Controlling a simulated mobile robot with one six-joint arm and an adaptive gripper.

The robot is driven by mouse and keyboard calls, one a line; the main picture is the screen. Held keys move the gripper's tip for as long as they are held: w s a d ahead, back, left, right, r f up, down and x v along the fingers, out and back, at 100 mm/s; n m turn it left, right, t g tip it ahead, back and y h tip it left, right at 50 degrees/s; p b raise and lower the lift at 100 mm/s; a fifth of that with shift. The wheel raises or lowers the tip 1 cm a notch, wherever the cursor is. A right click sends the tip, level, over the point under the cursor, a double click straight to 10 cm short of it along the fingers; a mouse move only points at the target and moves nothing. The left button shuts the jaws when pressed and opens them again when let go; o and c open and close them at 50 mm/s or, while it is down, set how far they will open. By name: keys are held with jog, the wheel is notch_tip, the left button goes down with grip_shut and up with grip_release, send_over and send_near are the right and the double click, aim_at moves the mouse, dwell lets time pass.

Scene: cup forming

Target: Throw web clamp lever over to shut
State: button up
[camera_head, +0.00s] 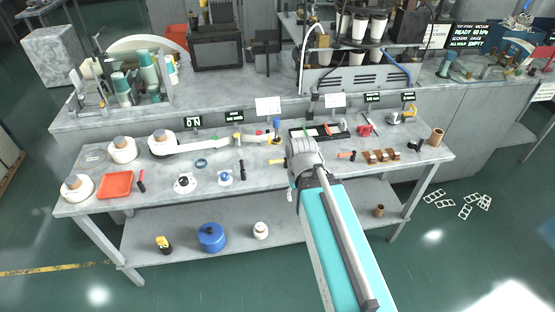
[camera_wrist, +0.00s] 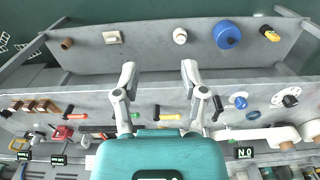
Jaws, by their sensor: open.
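A white web strip (camera_head: 205,145) runs right from a roll (camera_head: 163,142) on the bench to small clamp-like fittings with yellow parts (camera_head: 238,137). I cannot tell for sure which part is the web clamp lever, or its position. A yellow handle (camera_head: 277,161) lies just left of my gripper (camera_head: 303,158); it also shows in the wrist view (camera_wrist: 170,117). In the wrist view my gripper (camera_wrist: 158,70) has its two fingers spread apart with nothing between them. It is over the bench's front part. The wrist hides part of the bench behind it.
A black-handled tool (camera_head: 242,170), a red tray (camera_head: 115,185) and white rolls (camera_head: 123,150) sit to the left. Brown blocks (camera_head: 380,156) and a red device (camera_head: 367,128) sit to the right. A lower shelf (camera_head: 330,222) holds a blue canister (camera_head: 211,237).

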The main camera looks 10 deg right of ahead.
jog(key=w+a+m+t, duration=0.1)
jog(key=w+m, duration=0.6)
jog(key=w, duration=0.4)
jog(key=r+m+t+p, duration=0.1)
jog(key=r+m, duration=0.1)
jog(key=m, duration=0.9)
send_over(276, 161)
jog(key=s, duration=0.3)
jog(key=shift+w+f, duration=0.2)
jog(key=shift+f, duration=0.15)
jog(key=w+f+b, duration=0.1)
jog(key=f+b, duration=0.8)
jog(key=w+f+b, duration=0.1)
jog(key=f+b, duration=0.3)
jog(key=shift+w+f, duration=0.15)
jog(key=shift+w, duration=0.15)
grip_shut()
